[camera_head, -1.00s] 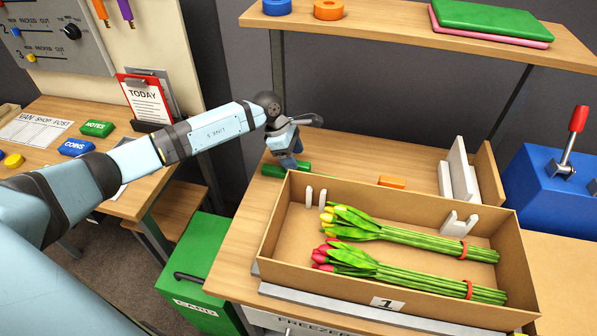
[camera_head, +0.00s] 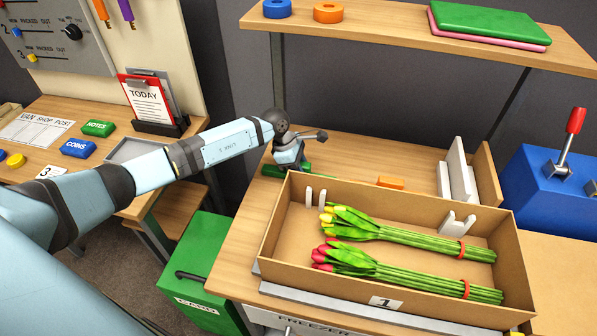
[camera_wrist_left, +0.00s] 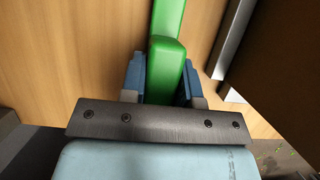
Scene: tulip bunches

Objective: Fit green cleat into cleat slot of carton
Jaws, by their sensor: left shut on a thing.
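The green cleat (camera_head: 271,171) is on the wooden bench behind the left end of the open brown carton (camera_head: 400,291). My left gripper (camera_head: 290,164) is at the cleat, pointing down. In the left wrist view the green cleat (camera_wrist_left: 167,66) sits between the two blue fingers of my left gripper (camera_wrist_left: 160,82), which is shut on it. Part of the cleat is hidden by the gripper and carton wall. Inside the carton are white pronged holders, a pair at the left (camera_head: 316,196) and one at the right (camera_head: 459,222). My right gripper is not in view.
Yellow tulips (camera_head: 410,236) and red tulips (camera_head: 405,278) lie in the carton. An orange block (camera_head: 391,182) lies behind it. White and wooden panels (camera_head: 460,172) stand at the back right, near a blue lever box (camera_head: 555,185). A shelf (camera_head: 400,40) hangs above.

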